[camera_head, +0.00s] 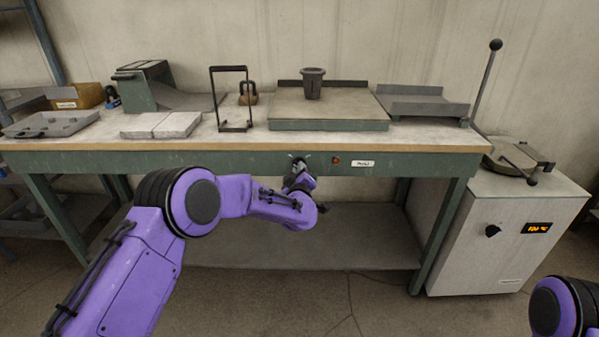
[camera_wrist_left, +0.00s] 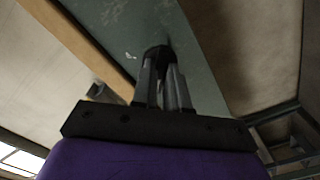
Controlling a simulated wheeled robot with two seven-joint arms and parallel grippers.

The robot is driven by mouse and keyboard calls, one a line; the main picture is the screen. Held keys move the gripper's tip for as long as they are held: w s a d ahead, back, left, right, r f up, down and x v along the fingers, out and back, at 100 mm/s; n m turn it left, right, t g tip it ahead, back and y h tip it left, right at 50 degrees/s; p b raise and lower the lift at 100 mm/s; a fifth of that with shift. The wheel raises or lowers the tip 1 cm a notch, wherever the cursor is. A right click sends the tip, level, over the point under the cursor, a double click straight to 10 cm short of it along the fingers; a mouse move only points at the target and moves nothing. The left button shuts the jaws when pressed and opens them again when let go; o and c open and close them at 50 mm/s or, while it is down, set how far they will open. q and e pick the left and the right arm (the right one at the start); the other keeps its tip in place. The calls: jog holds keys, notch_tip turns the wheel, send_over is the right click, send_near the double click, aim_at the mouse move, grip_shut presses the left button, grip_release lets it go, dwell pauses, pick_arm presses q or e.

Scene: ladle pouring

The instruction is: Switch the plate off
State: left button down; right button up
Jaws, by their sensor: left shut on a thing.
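The plate (camera_head: 345,109) is a broad flat slab on a green base on top of the bench, with a dark grey cup (camera_head: 313,86) standing on it. A red lamp (camera_head: 336,160) shows on the bench's green front rail, beside a small white label. My left gripper (camera_head: 299,163) is at this rail, just left of the lamp. In the left wrist view its fingers (camera_wrist_left: 160,75) are shut on a dark round knob (camera_wrist_left: 157,51) on the green rail. The fingers hide most of the knob, so its setting cannot be told. My right gripper is out of view.
On the bench stand a black wire frame (camera_head: 232,98), a padlock-shaped weight (camera_head: 248,94), pale blocks (camera_head: 161,125) and a grey tray (camera_head: 424,105). A white cabinet (camera_head: 504,240) with a lit orange display and its own black knob stands at the right.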

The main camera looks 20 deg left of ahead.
pick_arm(q)
jog(key=c, duration=1.1)
grip_release()
jog(key=shift+c, duration=0.2)
jog(key=v, duration=1)
jog(key=shift+s, duration=0.3)
jog(key=shift+d, duration=0.15)
jog(key=s+a+f+m+g+h+p, duration=0.1)
jog(key=s+a+f+m+g+p, duration=0.2)
jog(key=s+f, duration=0.65)
jog(key=s+a+f+m+g+h+p, duration=0.1)
jog(key=s+a+f+m+g+p, duration=0.3)
jog(key=s+f, duration=0.6)
jog(key=s+a+g+p, duration=0.1)
jog(key=s+g, duration=0.1)
jog(key=s, duration=0.6)
jog(key=s+a+f+n+g+p, duration=0.1)
jog(key=s+g, duration=0.1)
jog(key=s, duration=0.7)
jog(key=s+a+g, duration=0.2)
jog(key=s+g, duration=0.1)
jog(key=s, duration=0.5)
jog(key=shift+s+f+p, duration=0.3)
jog(key=shift+f+p, duration=0.1)
